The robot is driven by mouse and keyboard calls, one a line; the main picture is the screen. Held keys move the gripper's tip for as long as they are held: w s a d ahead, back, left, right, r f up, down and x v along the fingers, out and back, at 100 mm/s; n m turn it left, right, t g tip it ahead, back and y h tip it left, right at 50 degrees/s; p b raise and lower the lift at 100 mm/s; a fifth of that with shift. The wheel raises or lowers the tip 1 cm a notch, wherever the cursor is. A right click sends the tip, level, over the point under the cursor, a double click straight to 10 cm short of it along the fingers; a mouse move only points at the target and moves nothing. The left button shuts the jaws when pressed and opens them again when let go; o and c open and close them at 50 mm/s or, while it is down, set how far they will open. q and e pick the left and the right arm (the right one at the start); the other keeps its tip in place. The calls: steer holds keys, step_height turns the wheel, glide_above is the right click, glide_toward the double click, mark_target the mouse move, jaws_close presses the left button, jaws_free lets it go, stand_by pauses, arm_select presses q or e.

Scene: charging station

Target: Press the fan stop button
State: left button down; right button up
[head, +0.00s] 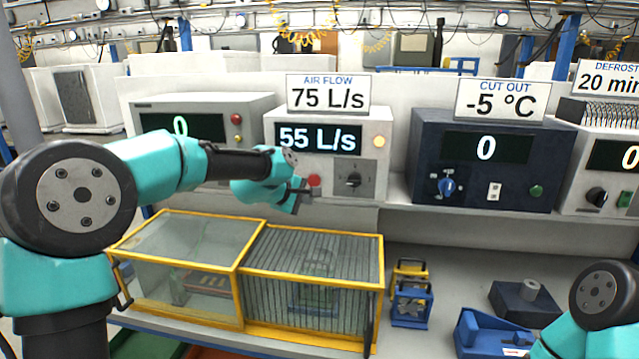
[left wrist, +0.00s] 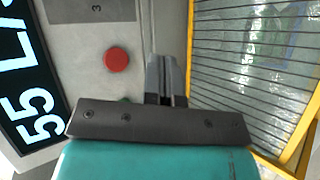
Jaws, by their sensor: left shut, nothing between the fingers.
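The fan control box (head: 384,165) is light grey, stands under the AIR FLOW 75 L/s sign (head: 327,93) and shows 55 L/s on its display (head: 318,138). A round red button (head: 314,180) is on its front; it also shows clearly in the left wrist view (left wrist: 117,60). A green button (left wrist: 123,100) is mostly hidden behind my gripper there. My left gripper (head: 304,190) is shut and empty in front of the box's lower part. In the left wrist view its fingertips (left wrist: 165,75) are to the right of the red button, apart from it. My right gripper is out of view.
The fan box also has a black knob (head: 354,181) and a lit yellowish lamp (head: 379,141). A dark CUT OUT box (head: 480,190) stands to the right. Yellow-framed glass and barred cases (head: 312,232) lie below my left gripper. A blue tool (head: 490,335) is at lower right.

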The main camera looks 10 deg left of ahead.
arm_select(q)
steer(key=shift+w, duration=0.1)
steer(key=w, duration=0.8)
steer(key=shift+w+a, duration=0.25)
steer(key=shift+w, duration=0.05)
steer(key=shift+w, duration=0.15)
stand_by(2.0)
steer(key=shift+w, duration=0.3)
steer(key=shift+w, duration=0.35)
stand_by(0.8)
steer(key=shift+s, duration=0.8)
steer(key=shift+s+d, duration=0.15)
steer(key=shift+s, duration=2.35)
